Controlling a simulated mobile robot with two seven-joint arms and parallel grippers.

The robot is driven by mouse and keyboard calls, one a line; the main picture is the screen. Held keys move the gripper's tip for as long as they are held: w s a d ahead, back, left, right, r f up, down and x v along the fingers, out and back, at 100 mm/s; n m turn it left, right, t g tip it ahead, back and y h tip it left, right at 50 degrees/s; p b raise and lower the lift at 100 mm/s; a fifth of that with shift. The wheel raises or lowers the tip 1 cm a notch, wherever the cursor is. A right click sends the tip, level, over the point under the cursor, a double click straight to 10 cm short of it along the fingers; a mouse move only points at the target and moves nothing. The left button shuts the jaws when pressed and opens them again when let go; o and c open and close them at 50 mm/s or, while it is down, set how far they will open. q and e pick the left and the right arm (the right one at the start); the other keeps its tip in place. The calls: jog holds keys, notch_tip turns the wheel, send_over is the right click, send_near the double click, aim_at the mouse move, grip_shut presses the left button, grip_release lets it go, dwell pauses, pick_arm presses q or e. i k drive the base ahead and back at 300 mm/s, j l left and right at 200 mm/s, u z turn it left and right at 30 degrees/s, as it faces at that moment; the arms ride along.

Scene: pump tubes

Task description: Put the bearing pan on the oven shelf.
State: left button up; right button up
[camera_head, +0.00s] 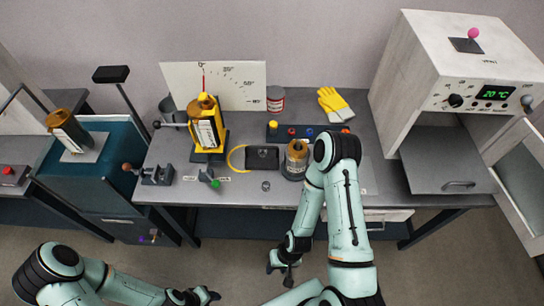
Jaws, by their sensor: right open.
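The white oven (430,75) stands at the right end of the bench, its display reading 20 °C. Its grey shelf (432,170) is out in front, empty, with a handle at its front edge. My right gripper (282,267) is open and empty, low in front of the bench, apart from the tray. My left gripper (208,295) is at the bottom edge, away from the bench; its jaws are too small to read.
The oven door (520,175) stands open at the right. A copper-topped cylinder (296,160) stands right of the tray, near my right elbow. A yellow pump-like unit (205,125) and a vise (157,174) stand left. Yellow gloves (335,104) lie at the back.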

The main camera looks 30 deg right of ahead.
aim_at(445, 162)
jog(key=j+z, duration=0.1)
jog(key=z, duration=0.85)
jog(key=k+z, duration=0.1)
jog(key=z, duration=0.35)
